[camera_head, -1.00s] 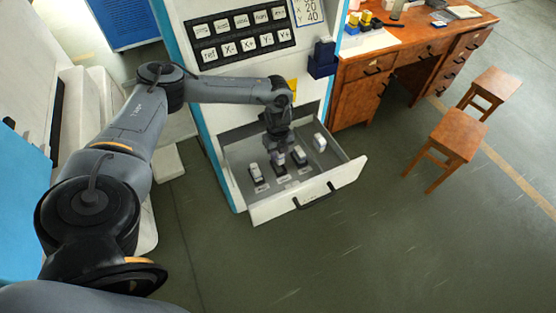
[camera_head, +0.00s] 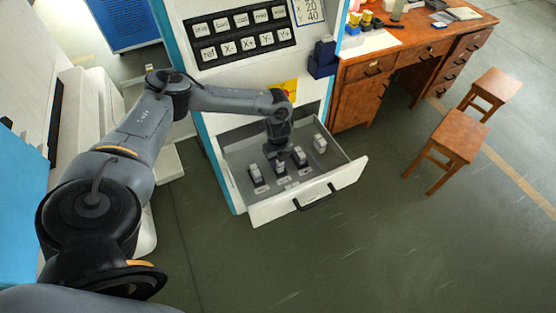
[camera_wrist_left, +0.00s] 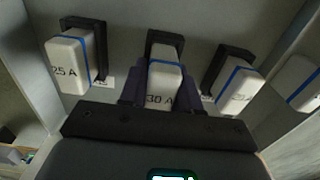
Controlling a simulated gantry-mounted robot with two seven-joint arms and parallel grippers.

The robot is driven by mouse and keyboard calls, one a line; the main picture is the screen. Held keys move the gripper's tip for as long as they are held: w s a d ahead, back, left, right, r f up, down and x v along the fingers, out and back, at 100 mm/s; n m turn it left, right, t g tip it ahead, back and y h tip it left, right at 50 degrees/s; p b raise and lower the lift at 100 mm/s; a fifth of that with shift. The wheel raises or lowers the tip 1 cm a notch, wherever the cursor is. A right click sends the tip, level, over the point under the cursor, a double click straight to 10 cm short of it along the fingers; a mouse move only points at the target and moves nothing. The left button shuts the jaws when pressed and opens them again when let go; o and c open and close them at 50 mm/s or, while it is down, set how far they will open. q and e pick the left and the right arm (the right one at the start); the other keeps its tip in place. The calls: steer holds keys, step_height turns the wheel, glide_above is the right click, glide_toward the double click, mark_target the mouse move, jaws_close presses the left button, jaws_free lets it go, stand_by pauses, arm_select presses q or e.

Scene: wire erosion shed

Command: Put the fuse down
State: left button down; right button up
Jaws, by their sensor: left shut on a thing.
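My left gripper (camera_head: 279,150) reaches down into the open drawer (camera_head: 345,176). It is shut on the 30 A fuse (camera_wrist_left: 164,82), a white block with a blue band, which sits between the two dark fingers in the left wrist view. A black holder (camera_wrist_left: 165,38) shows right behind this fuse; I cannot tell whether the fuse is fully seated in it. A 25 A fuse (camera_wrist_left: 70,65) stands in a holder to the left, and another fuse (camera_wrist_left: 240,85) in a holder to the right. My right gripper is not in view.
A further white fuse (camera_wrist_left: 298,82) lies near the drawer's right wall, also seen in the head view (camera_head: 319,143). The machine's button panel (camera_head: 240,32) rises behind the drawer. A wooden desk (camera_head: 360,100) and two stools (camera_head: 450,140) stand to the right. The floor in front is clear.

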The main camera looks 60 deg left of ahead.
arm_select(q)
steer(key=c, duration=0.8)
jaws_free()
step_height(320, 180, up, 13)
steer(key=p, duration=0.3)
steer(key=shift+r, duration=0.1)
